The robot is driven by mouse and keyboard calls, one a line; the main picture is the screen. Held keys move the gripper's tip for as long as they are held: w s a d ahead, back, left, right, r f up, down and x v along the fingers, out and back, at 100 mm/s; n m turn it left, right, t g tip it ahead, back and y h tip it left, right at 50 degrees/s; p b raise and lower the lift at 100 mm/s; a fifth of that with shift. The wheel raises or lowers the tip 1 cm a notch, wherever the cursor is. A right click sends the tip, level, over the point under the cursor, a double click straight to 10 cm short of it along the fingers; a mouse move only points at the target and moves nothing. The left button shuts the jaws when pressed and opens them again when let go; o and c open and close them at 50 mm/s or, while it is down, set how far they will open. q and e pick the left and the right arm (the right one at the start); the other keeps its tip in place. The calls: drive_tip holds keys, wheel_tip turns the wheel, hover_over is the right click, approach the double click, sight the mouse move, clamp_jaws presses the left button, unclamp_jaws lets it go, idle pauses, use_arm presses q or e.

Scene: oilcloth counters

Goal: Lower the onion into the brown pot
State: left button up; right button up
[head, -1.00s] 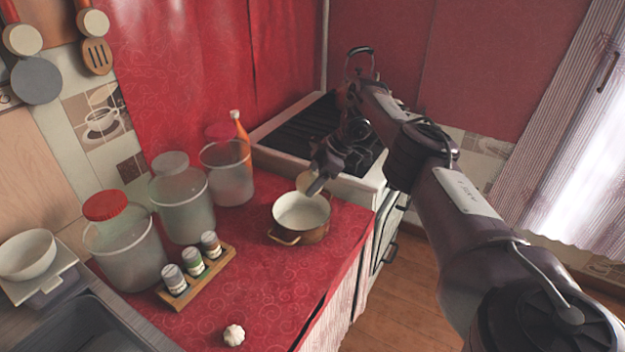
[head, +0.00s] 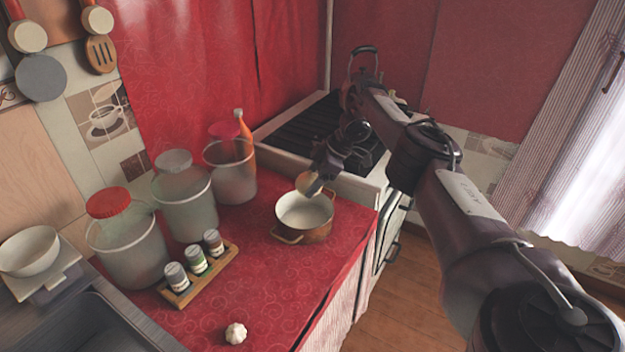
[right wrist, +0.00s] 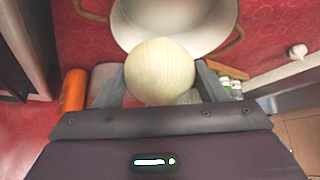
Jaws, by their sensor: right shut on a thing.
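The brown pot (head: 318,230) stands on the red oilcloth counter near its right edge, with a cream inside and a handle on each side. My right gripper (head: 318,182) is just above the pot's back rim, shut on the pale round onion (head: 305,182). In the right wrist view the onion (right wrist: 160,72) sits between the two fingers, and the pot's cream inside (right wrist: 205,22) shows beyond it. The onion overlaps the pot's rim in both views; whether they touch I cannot tell. My left gripper is not in view.
Several clear jars (head: 187,207) and an orange bottle (head: 243,130) stand left of the pot. A spice rack (head: 200,275) and a garlic bulb (head: 235,333) are nearer the front. The stove (head: 300,120) is behind. The cloth between the pot and garlic is clear.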

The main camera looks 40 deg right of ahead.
drive_tip(key=shift+f+b, duration=2.45)
drive_tip(key=shift+f, duration=0.2)
drive_tip(key=shift+f+b, duration=1.15)
drive_tip(key=shift+f, duration=0.05)
drive_tip(key=o, duration=1.1)
drive_tip(key=shift+o, duration=0.2)
